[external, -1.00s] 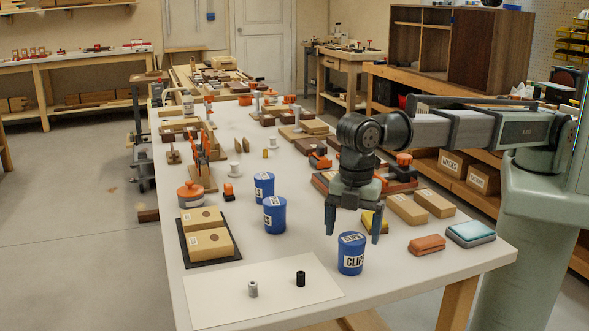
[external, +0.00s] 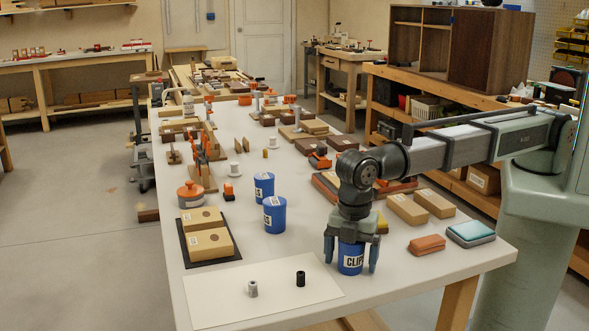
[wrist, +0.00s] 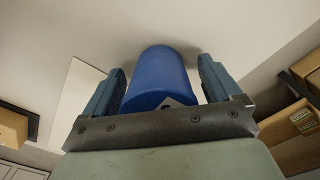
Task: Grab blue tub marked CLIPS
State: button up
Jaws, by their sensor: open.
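The blue tub marked CLIPS (external: 351,260) stands upright on the white bench near its front edge. My gripper (external: 350,262) is lowered over it, with one finger on each side of the tub. In the wrist view the blue tub (wrist: 160,78) lies between the two fingers of my gripper (wrist: 163,85). A gap shows on each side, so the fingers are open and do not grip it. The top of the tub is hidden by my gripper in the external view.
Two other blue tubs stand further back, one (external: 274,215) in front of the other (external: 264,187). An orange box (external: 427,244) and a teal-topped box (external: 470,234) lie to the right. A white sheet (external: 225,300) with two small cylinders lies to the left.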

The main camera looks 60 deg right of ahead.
jog(key=shift+c, duration=0.5)
jog(key=c, duration=1.1)
jog(key=shift+r, duration=0.1)
